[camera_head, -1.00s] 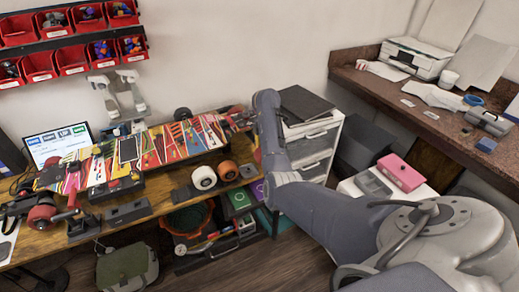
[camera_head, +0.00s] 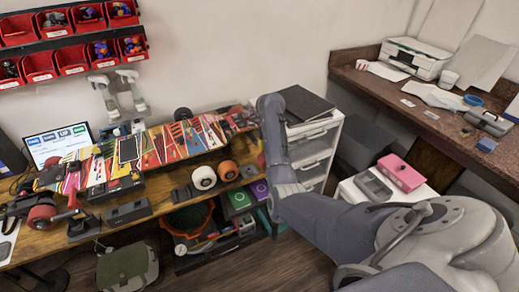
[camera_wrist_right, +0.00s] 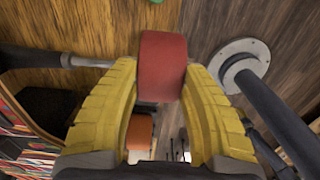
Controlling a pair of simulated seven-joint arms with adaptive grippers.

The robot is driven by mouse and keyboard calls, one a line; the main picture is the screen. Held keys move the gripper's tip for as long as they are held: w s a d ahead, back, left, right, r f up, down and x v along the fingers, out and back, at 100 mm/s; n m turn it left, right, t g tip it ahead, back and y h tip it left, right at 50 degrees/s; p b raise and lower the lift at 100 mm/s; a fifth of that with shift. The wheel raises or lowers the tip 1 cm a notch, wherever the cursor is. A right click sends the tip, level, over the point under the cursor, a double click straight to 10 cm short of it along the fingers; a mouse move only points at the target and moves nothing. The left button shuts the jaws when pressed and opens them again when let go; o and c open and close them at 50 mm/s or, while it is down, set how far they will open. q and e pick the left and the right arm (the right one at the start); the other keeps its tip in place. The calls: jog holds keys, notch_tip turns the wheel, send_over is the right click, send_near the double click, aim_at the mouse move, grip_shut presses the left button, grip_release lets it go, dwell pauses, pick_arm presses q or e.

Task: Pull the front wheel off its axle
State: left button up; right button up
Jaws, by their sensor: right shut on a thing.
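A red wheel (camera_wrist_right: 162,66) sits between the two yellow fingers of my right gripper (camera_wrist_right: 162,88) in the right wrist view. The fingers are shut on its two sides. A grey metal axle (camera_wrist_right: 82,61) comes in from the left and runs up to the left finger; that finger hides whether it meets the wheel. In the head view the patterned board (camera_head: 128,149) lies across the workbench, with a red wheel (camera_head: 41,218) at its left end. My right forearm hides the right gripper and held wheel there. My left gripper is not in view.
A white drawer unit (camera_head: 315,155) stands right of the bench. A round metal flange with a dark rod (camera_wrist_right: 238,68) is close right of the gripper.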

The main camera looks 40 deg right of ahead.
jog(key=shift+s+a+r, duration=0.1)
jog(key=shift+s+r, duration=0.55)
jog(key=shift+r, duration=0.15)
jog(key=shift+s+r, duration=0.2)
jog(key=shift+r, duration=0.35)
jog(key=s+r, duration=0.4)
jog(key=shift+a+r, duration=0.15)
jog(key=shift+a, duration=0.25)
jog(key=shift+s, duration=0.15)
